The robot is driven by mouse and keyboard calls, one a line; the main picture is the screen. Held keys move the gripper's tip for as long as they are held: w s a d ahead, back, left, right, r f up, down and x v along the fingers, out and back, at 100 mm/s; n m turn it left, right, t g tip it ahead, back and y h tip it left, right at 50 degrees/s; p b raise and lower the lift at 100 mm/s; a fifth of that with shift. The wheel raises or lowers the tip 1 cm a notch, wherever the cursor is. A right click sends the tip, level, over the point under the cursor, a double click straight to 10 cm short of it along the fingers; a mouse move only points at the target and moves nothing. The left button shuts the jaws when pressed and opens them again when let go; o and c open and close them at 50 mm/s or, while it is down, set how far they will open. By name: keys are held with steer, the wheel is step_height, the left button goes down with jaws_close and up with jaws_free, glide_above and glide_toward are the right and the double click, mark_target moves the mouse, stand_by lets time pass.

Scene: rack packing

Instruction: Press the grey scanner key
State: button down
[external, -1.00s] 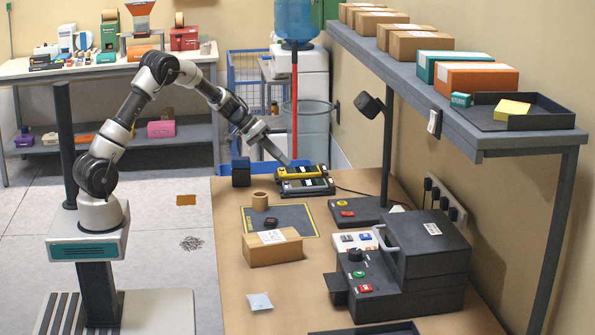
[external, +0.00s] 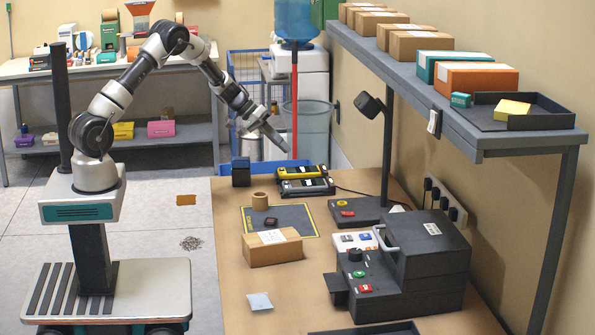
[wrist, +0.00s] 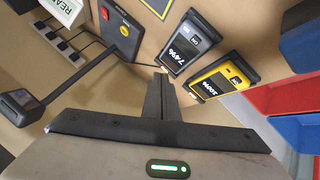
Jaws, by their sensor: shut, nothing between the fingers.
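Two handheld scanners lie side by side at the far end of the bench. The grey scanner (wrist: 187,46) shows a 74% display and a small light key (wrist: 195,40) in the wrist view. The yellow scanner (wrist: 222,80) beside it shows 100%. In the external view the yellow scanner (external: 300,172) is behind the grey scanner (external: 307,186). My gripper (external: 285,149) is shut and empty, pointing down above the scanners and apart from them. In the wrist view its closed fingertips (wrist: 160,78) appear just left of and below the two scanners.
A cardboard box (external: 272,248) stands on the bench (external: 235,290). A lamp post (external: 387,150) and the overhead shelf (external: 455,115) are at right.

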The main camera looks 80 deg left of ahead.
steer(key=b, duration=0.4)
glide_above(287, 182)
steer(key=s, duration=0.2)
steer(key=f, duration=0.8)
steer(key=shift+w+a, duration=0.15)
steer(key=shift+w, duration=0.1)
steer(key=shift+f+b, duration=0.4)
steer(key=shift+b, duration=0.2)
steer(key=shift+f+b, duration=0.55)
steer(key=shift+b, duration=0.8)
stand_by(0.8)
steer(key=shift+s+f+b, duration=0.3)
steer(key=shift+f+b, duration=0.4)
steer(key=shift+b, duration=0.2)
stand_by(1.0)
steer(key=shift+r, duration=0.8)
steer(key=shift+w+r, duration=0.1)
steer(key=shift+r, duration=0.05)
